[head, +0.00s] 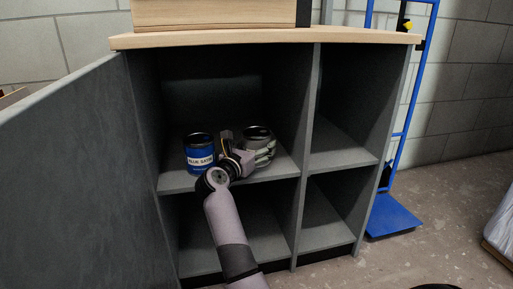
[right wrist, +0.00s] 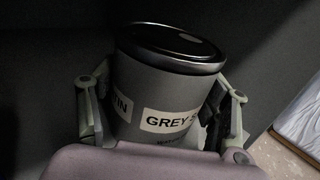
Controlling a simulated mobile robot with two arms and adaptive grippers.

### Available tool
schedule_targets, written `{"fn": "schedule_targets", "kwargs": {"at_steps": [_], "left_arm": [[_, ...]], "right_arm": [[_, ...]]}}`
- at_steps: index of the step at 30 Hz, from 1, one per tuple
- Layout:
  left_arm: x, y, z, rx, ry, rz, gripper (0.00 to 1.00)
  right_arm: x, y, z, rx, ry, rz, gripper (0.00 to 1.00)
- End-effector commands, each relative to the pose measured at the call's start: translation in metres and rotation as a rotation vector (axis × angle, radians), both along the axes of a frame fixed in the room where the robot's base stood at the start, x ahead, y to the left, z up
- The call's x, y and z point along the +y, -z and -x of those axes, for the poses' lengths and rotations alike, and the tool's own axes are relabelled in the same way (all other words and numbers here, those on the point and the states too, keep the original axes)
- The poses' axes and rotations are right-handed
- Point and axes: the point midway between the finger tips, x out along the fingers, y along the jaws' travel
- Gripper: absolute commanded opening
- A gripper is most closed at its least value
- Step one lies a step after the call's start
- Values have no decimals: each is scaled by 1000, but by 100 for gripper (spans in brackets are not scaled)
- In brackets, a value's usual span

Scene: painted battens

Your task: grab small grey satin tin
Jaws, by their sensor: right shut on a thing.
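The small grey satin tin (head: 257,134) is in the upper left compartment of the cabinet in the head view. In the right wrist view the grey tin (right wrist: 165,85) fills the middle, its dark lid up and part of a "GREY S" label showing. My right gripper (head: 262,154) reaches into the compartment and is shut on the tin, with a finger on each side of it. The tin looks slightly tilted in the wrist view. I cannot tell whether its base touches the shelf. My left gripper is not in view.
A blue tin (head: 199,153) labelled "BLUE SATIN" stands just left of my right gripper on the same shelf (head: 176,184). A dark divider (head: 306,150) bounds the compartment on the right. An open grey door (head: 70,170) stands at left. A blue hand truck (head: 393,215) stands at right.

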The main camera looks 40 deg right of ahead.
Motion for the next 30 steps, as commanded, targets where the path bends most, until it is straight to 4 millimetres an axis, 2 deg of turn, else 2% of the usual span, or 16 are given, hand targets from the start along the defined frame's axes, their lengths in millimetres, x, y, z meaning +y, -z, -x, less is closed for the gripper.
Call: {"fn": "schedule_targets", "kwargs": {"at_steps": [2,14,23,28,30], "left_arm": [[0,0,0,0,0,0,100],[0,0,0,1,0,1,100],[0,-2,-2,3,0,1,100],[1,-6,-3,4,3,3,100],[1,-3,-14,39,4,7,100]], "right_arm": [[0,0,0,0,0,0,47],[0,0,0,0,-1,0,20],[0,-4,0,-3,-1,3,20],[0,-14,0,-5,0,2,20],[0,-22,0,-5,0,2,20]]}}
